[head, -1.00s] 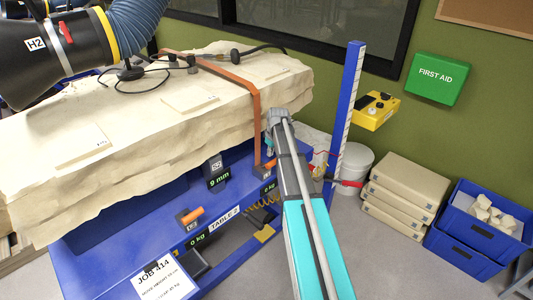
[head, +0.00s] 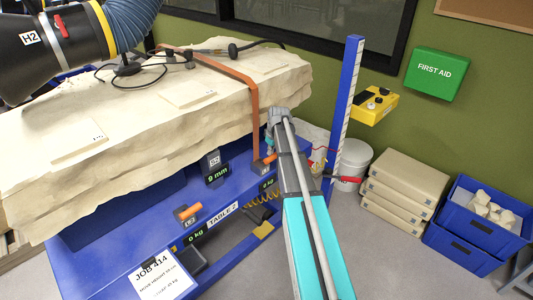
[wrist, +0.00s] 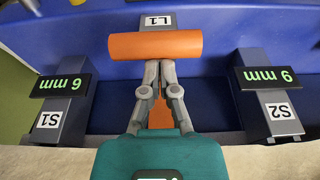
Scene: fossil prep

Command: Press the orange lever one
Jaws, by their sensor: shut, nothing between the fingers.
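The orange lever labelled L1 (wrist: 155,45) is a horizontal bar on a grey bracket, central in the wrist view. My gripper (wrist: 160,66) is shut and empty, with its fingertips right at the bar's near edge. I cannot tell whether they touch it. In the head view, an orange lever (head: 269,158) shows beside my arm, which partly covers that area. A second orange lever (head: 188,212), with a label that looks like L2, sits further left on the blue table frame (head: 110,232).
A large pale slab (head: 140,115) with an orange strap (head: 242,75) lies above. A blue upright post (head: 345,110) and white bucket (head: 354,160) stand right of my arm.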

